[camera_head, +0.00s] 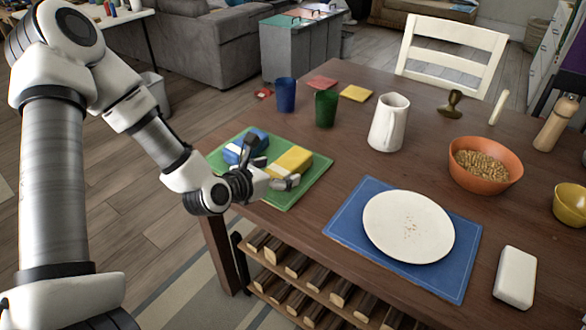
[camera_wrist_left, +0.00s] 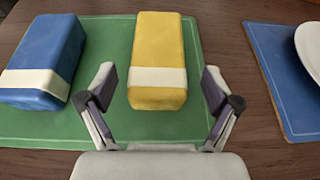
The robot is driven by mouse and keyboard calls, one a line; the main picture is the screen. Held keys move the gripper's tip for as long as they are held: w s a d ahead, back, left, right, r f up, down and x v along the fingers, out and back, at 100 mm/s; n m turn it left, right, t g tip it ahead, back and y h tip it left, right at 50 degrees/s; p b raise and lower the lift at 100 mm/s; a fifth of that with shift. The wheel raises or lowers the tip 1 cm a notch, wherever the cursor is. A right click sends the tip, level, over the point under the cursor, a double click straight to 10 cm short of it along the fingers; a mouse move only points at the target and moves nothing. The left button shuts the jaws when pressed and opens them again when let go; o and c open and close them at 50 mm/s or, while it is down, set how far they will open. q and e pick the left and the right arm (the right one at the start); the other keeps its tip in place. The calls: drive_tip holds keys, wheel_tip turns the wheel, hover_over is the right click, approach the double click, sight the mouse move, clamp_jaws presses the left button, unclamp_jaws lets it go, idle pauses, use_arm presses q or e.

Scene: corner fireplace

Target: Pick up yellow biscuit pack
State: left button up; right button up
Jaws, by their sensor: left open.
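The yellow biscuit pack (camera_head: 293,161), with a white band, lies on a green mat (camera_head: 307,184) at the table's left side. In the left wrist view the pack (camera_wrist_left: 158,48) is straight ahead, its near end between the open fingers of my left gripper (camera_wrist_left: 158,92). In the head view my left gripper (camera_head: 270,168) is low over the mat at the pack's near side, partly in front of it. The fingers look apart from the pack's sides. A blue pack (camera_head: 240,146) with a white band lies to the left on the same mat. My right gripper is out of view.
A blue placemat (camera_head: 455,283) with a white plate (camera_head: 385,225) lies to the right of the green mat. Blue (camera_head: 286,95) and green (camera_head: 326,109) cups and a white pitcher (camera_head: 388,124) stand behind. An orange bowl (camera_head: 486,182) is farther right.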

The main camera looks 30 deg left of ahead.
sight(287, 167)
use_arm(q)
drive_tip(key=x, duration=0.4)
drive_tip(key=shift+w, duration=0.1)
drive_tip(key=shift+a+r, duration=0.1)
drive_tip(key=c, duration=1.2)
